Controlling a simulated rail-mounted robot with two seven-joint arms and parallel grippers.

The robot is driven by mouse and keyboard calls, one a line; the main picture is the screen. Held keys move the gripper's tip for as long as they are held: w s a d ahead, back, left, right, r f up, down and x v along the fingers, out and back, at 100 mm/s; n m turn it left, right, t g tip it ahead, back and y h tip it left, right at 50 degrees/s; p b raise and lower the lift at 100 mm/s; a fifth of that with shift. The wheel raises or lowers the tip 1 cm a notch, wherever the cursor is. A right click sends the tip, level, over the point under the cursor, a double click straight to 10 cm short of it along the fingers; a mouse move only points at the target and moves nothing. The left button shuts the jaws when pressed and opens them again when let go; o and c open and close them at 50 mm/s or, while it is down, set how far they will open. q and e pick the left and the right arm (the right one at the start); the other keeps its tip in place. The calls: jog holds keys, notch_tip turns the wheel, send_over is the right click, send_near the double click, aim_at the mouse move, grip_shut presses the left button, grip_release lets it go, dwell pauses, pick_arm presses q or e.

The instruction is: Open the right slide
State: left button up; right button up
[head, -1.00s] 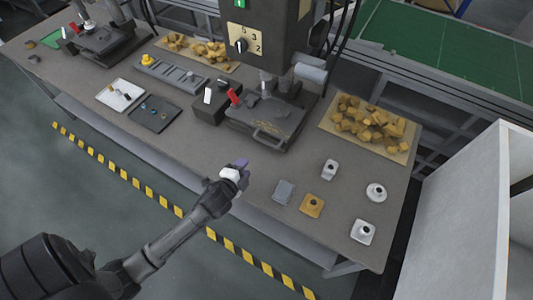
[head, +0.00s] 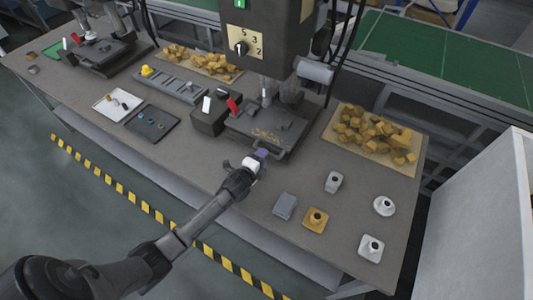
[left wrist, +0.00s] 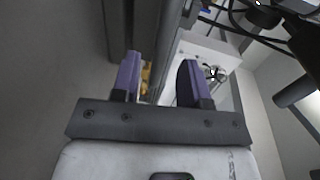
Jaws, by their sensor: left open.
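The right slide (head: 246,130) is a dark grey metal plate under the right press, with a bar handle (head: 284,156) along its front edge. Some yellowish bits lie on its top. My left gripper (head: 262,154) is open, with purple fingertips, at the left part of the handle in the head view. The gripper hides part of the handle there. In the left wrist view the two purple fingers (left wrist: 158,78) stand apart, and a grey upright bar shows between and beyond them. I cannot tell whether they touch the handle. My right gripper is not in view.
A black box (head: 209,115) with a red lever (head: 233,105) stands left of the slide. A board of yellow blocks (head: 412,158) lies to the right. A grey block (head: 285,206), a yellow piece (head: 315,220) and several white pieces stand at the front right. A second press slide (head: 100,55) is far left.

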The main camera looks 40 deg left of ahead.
pick_arm(q)
jog(key=shift+x, duration=1.85)
jog(key=shift+c, duration=0.2)
grip_shut()
